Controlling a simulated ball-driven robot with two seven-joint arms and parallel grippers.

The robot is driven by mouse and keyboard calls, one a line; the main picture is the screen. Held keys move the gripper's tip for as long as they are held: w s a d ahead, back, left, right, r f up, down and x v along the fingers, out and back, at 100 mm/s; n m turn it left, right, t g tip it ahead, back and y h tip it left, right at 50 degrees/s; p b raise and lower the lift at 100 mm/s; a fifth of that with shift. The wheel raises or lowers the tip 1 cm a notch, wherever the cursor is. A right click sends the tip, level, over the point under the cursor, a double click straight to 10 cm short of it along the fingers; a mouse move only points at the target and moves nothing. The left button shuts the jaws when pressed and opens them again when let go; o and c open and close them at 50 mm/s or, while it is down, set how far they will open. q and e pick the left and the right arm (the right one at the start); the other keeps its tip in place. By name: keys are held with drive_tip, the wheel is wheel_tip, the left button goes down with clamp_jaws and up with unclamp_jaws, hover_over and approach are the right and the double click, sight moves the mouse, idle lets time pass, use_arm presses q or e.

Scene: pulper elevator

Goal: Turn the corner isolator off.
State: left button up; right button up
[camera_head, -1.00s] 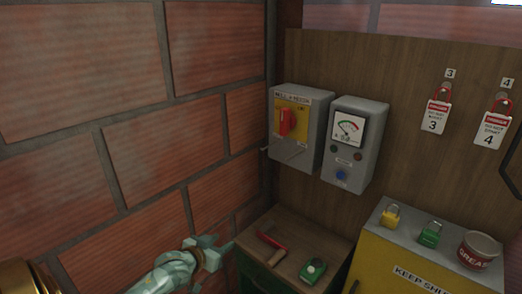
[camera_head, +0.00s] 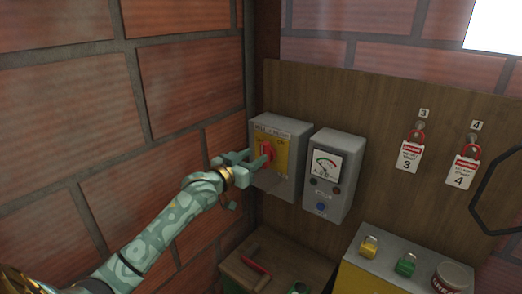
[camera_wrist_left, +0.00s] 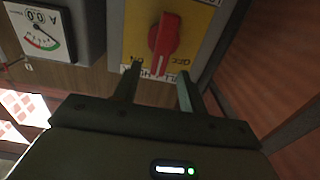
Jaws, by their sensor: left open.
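The corner isolator (camera_head: 284,188) is a grey box with a yellow plate and a red rotary handle (camera_head: 267,151), on the wooden board beside the brick corner. The handle stands roughly upright in the head view. In the left wrist view the red handle (camera_wrist_left: 163,38) appears upside down, its narrow end between the ON and OFF labels. My left gripper (camera_head: 262,158) is open in front of the isolator. In the wrist view its two fingers (camera_wrist_left: 159,86) are spread on either side of the line of the handle's end, with nothing visibly held. My right gripper is not in view.
A grey meter box (camera_head: 327,178) hangs close to the right of the isolator. The brick wall (camera_head: 185,80) is close on the left. Below are a wooden top with a red-handled tool (camera_head: 256,266) and a cabinet with padlocks (camera_head: 368,247). Tags (camera_head: 410,157) hang at right.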

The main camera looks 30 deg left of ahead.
sight(262, 151)
use_arm(q)
drive_tip(key=w, duration=0.3)
drive_tip(key=shift+w+d, duration=0.15)
drive_tip(key=shift+w, duration=0.45)
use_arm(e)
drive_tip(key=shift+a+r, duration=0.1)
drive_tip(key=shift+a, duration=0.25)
use_arm(q)
drive_tip(key=shift+s, duration=0.1)
clamp_jaws()
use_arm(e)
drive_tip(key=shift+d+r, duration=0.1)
